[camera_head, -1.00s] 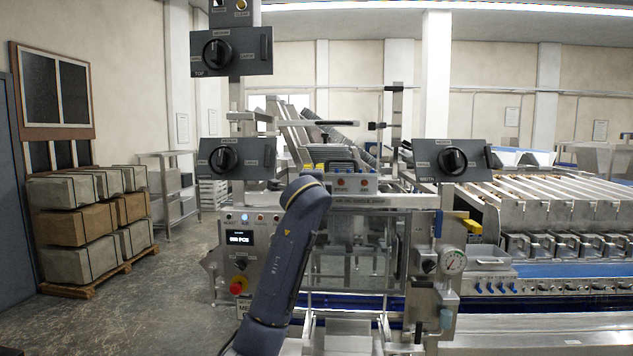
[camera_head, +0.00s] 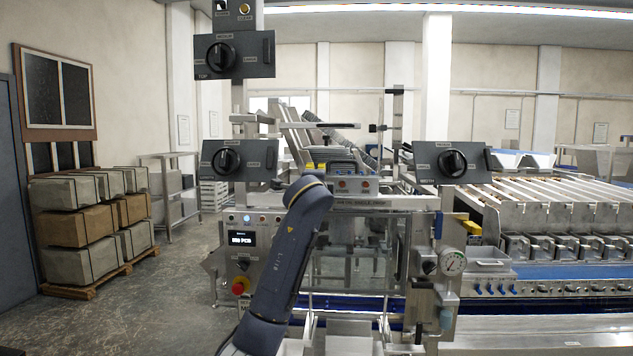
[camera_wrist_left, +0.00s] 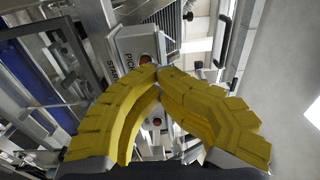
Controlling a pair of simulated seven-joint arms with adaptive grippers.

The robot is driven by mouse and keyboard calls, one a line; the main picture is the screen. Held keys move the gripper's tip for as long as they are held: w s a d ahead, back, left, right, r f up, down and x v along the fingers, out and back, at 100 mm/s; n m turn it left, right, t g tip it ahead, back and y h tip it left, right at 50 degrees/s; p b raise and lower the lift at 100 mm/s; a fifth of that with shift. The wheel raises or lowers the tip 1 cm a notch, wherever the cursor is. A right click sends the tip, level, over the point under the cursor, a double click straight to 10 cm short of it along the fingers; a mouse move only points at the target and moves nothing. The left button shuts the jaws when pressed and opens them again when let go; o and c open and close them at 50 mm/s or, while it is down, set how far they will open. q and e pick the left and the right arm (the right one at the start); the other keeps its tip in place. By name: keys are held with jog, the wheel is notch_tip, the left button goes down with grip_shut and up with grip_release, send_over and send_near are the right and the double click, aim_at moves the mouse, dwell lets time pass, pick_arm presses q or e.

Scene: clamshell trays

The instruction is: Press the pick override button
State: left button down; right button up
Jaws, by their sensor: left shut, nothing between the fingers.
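A small grey control box (camera_head: 352,186) with two red buttons stands on the machine's frame, just right of my left arm's upper end in the head view. In the left wrist view, a grey box (camera_wrist_left: 128,44) carries a partly covered label that seems to begin with "PICK". A red-orange button (camera_wrist_left: 145,58) on it is just beyond my fingertips. A second red button (camera_wrist_left: 157,122) shows between the fingers. My left gripper (camera_wrist_left: 158,74) has yellow fingers, shut and empty, with the tips close to the first button. I cannot tell whether they touch. My right gripper is out of view.
Dark knob panels stand at left (camera_head: 240,159) and right (camera_head: 452,162) of the box. A lower panel has a lit display (camera_head: 241,239) and a red stop button (camera_head: 239,286). Metal rails and a clear guard surround the box closely.

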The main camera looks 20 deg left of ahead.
pick_arm(q)
jog(key=shift+w+a+r, duration=0.2)
jog(key=shift+w+a, duration=0.3)
jog(key=shift+a, duration=0.1)
jog(key=shift+w+a+r, duration=0.15)
jog(key=shift+w+a, duration=0.35)
jog(key=shift+a, duration=0.05)
jog(key=shift+w+a, duration=0.3)
jog(key=shift+w, duration=0.6)
dwell(0.8)
jog(key=shift+s, duration=0.1)
jog(key=shift+s+d, duration=0.3)
jog(key=shift+s, duration=0.5)
jog(key=shift+s+d+f, duration=0.1)
jog(key=shift+s+d, duration=0.1)
dwell(0.5)
jog(key=s+d+f, duration=0.2)
jog(key=s, duration=0.4)
jog(key=shift+s+d+f, duration=0.25)
jog(key=shift+s+d, duration=0.05)
jog(key=shift+d, duration=0.1)
dwell(0.7)
